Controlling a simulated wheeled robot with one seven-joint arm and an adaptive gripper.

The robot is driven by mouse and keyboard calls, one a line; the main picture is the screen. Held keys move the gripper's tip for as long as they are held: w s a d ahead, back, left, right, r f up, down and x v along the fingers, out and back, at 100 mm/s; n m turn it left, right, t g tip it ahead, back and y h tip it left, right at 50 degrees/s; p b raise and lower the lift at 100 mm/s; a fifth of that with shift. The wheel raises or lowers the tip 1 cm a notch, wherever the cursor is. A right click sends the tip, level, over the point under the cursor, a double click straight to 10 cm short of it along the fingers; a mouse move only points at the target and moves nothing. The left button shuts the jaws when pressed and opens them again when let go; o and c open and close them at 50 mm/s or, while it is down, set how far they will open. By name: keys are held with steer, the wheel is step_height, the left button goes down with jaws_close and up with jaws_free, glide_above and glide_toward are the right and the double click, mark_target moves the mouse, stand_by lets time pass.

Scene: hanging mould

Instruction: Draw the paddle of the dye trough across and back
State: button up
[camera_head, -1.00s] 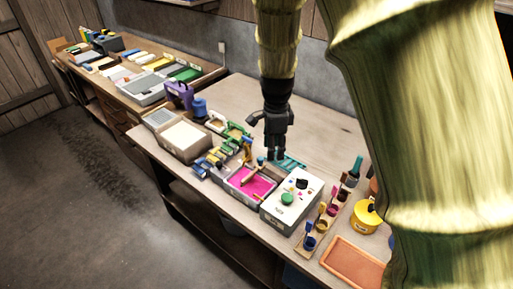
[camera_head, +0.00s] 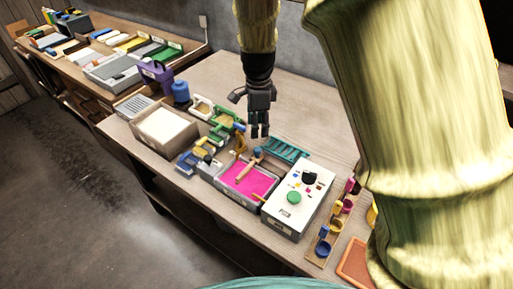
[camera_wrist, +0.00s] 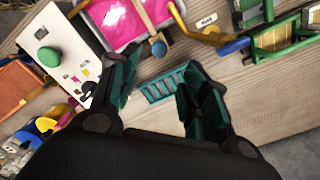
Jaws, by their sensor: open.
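The dye trough (camera_head: 221,183) is a grey tray holding bright pink dye, on the bench left of a white control box. Its paddle (camera_head: 247,170) has a light wooden shaft lying across the trough and a blue round knob (camera_head: 257,153) at the far end. The trough's pink dye also shows at the top of the wrist view (camera_wrist: 118,22), with the blue knob (camera_wrist: 158,48) below it. My gripper (camera_head: 259,131) points down above the bench, just behind the knob in the head view. Its fingers are apart and empty in the wrist view (camera_wrist: 160,100).
The white control box (camera_head: 285,219) with a green button stands right of the trough. A teal slatted rack (camera_head: 286,150) lies behind it. Green and blue framed tools (camera_head: 222,127) crowd the left side. Small coloured cups (camera_head: 322,248) stand at the right.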

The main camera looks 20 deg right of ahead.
mark_target(257, 149)
steer(key=shift+s+a+f+p, duration=0.1)
steer(key=shift+f+p, duration=1.05)
steer(key=shift+f, duration=4.05)
jaws_close()
